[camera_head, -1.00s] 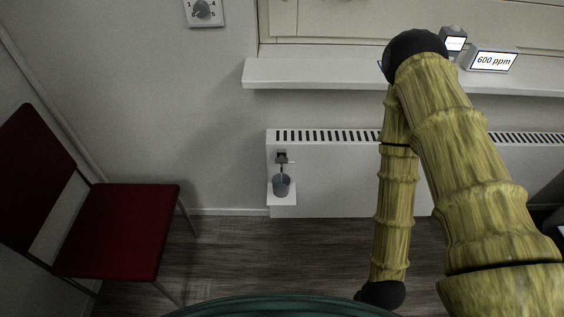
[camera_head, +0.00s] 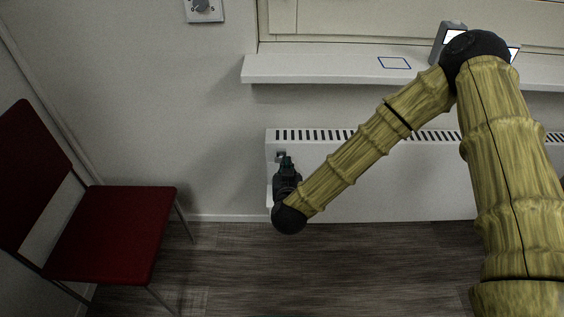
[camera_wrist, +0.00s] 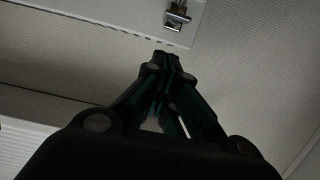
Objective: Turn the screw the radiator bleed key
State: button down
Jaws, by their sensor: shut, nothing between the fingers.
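The radiator (camera_head: 400,185) is a white panel under the sill. Near its upper left end is a small dark fitting (camera_head: 281,156), partly covered by my gripper. In the wrist view a shiny metal piece, seemingly the bleed screw with its key (camera_wrist: 177,16), sits on a white surface at the top edge; I cannot tell key from screw. My gripper (camera_head: 286,162) is in front of the radiator's left end, just below the fitting. In the wrist view its fingertips (camera_wrist: 164,60) are together and empty, apart from the metal piece. The grey cup below the fitting is hidden.
A white sill (camera_head: 320,70) juts out above the radiator, with a blue-outlined rectangle (camera_head: 394,63) and a grey display device (camera_head: 445,42). A red chair (camera_head: 115,235) stands at left. A dial plate (camera_head: 203,9) is on the wall. Floor before the radiator is clear.

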send_over(281, 159)
jog(key=s+d, duration=0.2)
notch_tip(281, 159, down, 4)
jog(key=shift+s+a+f+p, duration=0.15)
jog(key=shift+f+p, duration=0.1)
jog(key=shift+f, duration=0.15)
jog(key=shift+s+a+f+p, duration=0.1)
jog(key=shift+f+p, duration=0.15)
jog(key=shift+f, duration=0.1)
